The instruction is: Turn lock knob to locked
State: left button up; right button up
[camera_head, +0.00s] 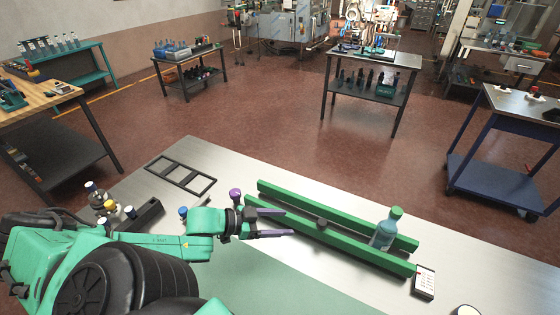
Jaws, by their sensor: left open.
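Two green guide rails (330,236) lie side by side on the metal table. A small dark round knob (322,223) sits between them, near their middle; its marking is too small to read. A purple-topped knob or cap (235,195) shows just behind the gripper's wrist. My right gripper is not in view.
A black frame (181,174) lies at the table's back left. Several small capped bottles (112,208) stand at the left beside my arm. A white card-like device (424,282) lies by the rails' right end. The front right of the metal table (350,288) is mostly clear.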

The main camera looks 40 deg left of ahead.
aim_at(236, 194)
jog(key=k, duration=1.5)
